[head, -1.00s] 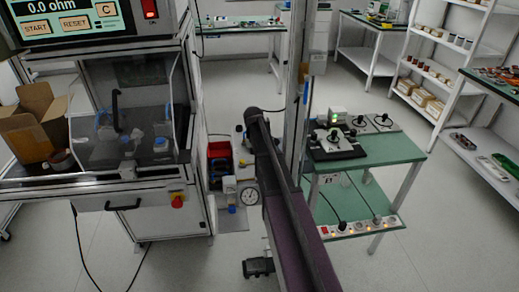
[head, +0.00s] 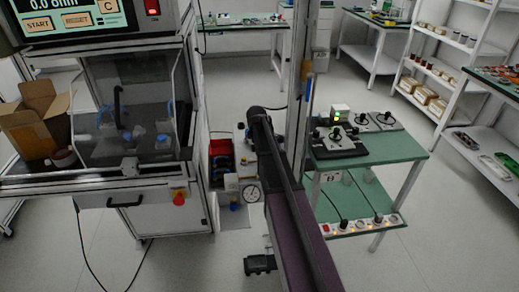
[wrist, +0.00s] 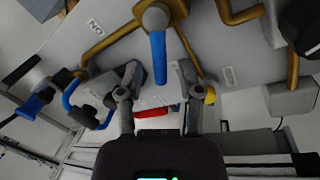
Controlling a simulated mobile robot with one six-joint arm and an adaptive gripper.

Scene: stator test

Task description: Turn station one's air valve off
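In the wrist view a valve with a blue lever (wrist: 158,58) on a round grey hub sits on a pale panel (wrist: 215,45) with brass pipes. An ON label (wrist: 95,27) is at its upper left; another label (wrist: 229,76) at right is too small to read. The lever points down the picture, towards my gripper. My gripper (wrist: 159,80) is open, one finger on each side of the lever's tip; contact cannot be told. A second blue handle (wrist: 72,98) is at left. In the head view my arm largely hides my gripper; a gauge (head: 252,193) shows beside it.
In the head view a test cabinet (head: 160,215) with a red stop knob (head: 180,196) stands left. A green table (head: 385,153) with fixtures stands right, a power strip (head: 365,226) below. Shelves (head: 440,55) stand far right. A red bin (head: 220,150) lies behind my arm.

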